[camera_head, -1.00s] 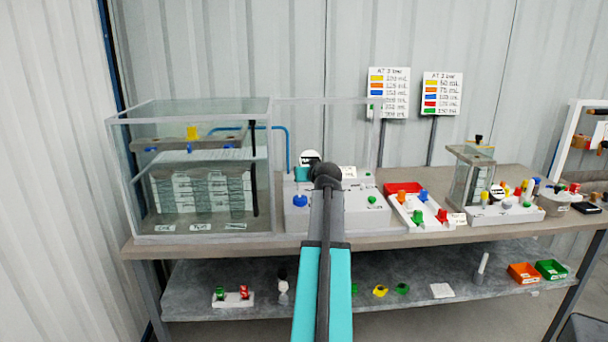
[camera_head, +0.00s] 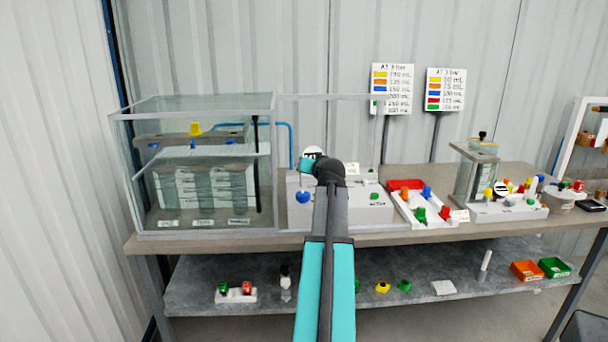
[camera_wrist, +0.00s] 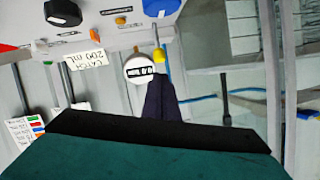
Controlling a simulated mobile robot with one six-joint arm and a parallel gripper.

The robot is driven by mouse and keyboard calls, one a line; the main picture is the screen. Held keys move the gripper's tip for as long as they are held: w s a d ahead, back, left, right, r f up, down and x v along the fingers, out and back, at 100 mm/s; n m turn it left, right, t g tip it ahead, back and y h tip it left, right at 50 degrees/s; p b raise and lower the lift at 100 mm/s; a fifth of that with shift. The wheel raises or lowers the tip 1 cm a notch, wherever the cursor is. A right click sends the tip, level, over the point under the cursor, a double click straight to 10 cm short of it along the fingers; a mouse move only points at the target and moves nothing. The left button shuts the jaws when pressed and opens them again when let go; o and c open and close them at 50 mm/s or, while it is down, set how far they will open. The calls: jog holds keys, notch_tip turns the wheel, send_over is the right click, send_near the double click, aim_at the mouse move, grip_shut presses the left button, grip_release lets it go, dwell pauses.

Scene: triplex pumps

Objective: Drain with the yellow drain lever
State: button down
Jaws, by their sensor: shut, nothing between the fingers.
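In the wrist view a small yellow ball-ended lever (camera_wrist: 160,56) stands out from the white pump panel. It lies just beyond the tips of my gripper (camera_wrist: 159,76), whose dark fingers are together and empty. I cannot tell whether they touch it. In the head view this lever is hidden by my arm, and my gripper's teal end is in front of the white pump box (camera_head: 352,208). A round dial (camera_wrist: 139,69) sits beside the fingertips. Another yellow part (camera_head: 195,128) sits on the shelf in the glass tank (camera_head: 128,190).
A blue knob (camera_head: 303,197) and a green button (camera_head: 374,196) are on the pump box front. A tray (camera_head: 443,224) of coloured knobs and a smaller clear tank (camera_head: 475,178) stand to the right. A blue pipe (camera_wrist: 205,97) runs behind the fingers.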

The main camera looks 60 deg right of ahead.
jog(key=s+a+f+m+t+h, duration=0.1)
jog(key=s+a+f+m, duration=0.1)
jog(key=m, duration=1.4)
jog(key=s+a+f+m+t+h+b, duration=0.1)
jog(key=s+a+f+m, duration=0.1)
jog(key=m, duration=1.4)
jog(key=shift+a+f+h, duration=0.25)
jog(key=shift+f+h, duration=0.05)
jog(key=shift+f, duration=0.25)
jog(key=shift+d, duration=0.1)
send_near(301, 176)
jog(key=shift+w+d+r, duration=0.45)
jog(key=shift+w+d, duration=0.2)
jog(key=shift+w+d+r, duration=0.4)
jog(key=shift+w+d, duration=0.2)
jog(key=shift+d, duration=0.1)
jog(key=shift+w+d+r, duration=0.45)
jog(key=shift+w+d, duration=0.2)
jog(key=shift+s+d+r+m+p, duration=0.2)
jog(key=shift+r+m+p, duration=0.1)
jog(key=shift+p, duration=0.5)
